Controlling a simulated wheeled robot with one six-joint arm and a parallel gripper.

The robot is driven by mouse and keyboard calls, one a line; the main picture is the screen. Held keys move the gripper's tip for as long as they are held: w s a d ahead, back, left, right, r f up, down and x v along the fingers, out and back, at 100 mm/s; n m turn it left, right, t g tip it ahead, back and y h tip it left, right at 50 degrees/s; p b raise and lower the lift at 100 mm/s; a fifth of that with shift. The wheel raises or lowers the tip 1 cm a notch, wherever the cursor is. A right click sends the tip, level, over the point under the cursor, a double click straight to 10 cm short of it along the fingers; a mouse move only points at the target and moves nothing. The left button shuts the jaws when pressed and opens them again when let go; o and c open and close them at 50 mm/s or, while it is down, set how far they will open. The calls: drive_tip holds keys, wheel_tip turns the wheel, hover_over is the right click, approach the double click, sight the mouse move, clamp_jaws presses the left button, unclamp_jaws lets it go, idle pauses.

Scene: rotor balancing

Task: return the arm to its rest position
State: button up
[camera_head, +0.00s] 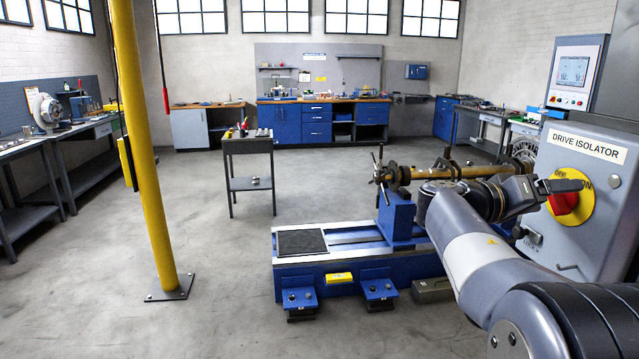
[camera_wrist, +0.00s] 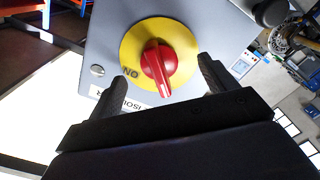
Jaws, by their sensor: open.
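My arm (camera_head: 480,250) reaches in from the lower right toward the grey drive isolator box (camera_head: 597,165). My gripper (camera_head: 565,187) is at the front of the box, beside its red knob (camera_head: 563,204) on a yellow disc (camera_head: 574,178). In the wrist view, the open fingers of my gripper (camera_wrist: 163,80) stand to either side of the red knob (camera_wrist: 157,66), with a gap on both sides. Nothing is held. In the head view, a dark finger covers part of the knob and the lettering.
A blue balancing machine (camera_head: 350,265) with a brass-coloured shaft (camera_head: 430,173) stands left of my arm. A yellow post (camera_head: 150,150) rises at the left. A small cart (camera_head: 248,160) stands beyond. The floor (camera_head: 225,260) between post and machine is clear.

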drive_tip(key=shift+a, duration=0.65)
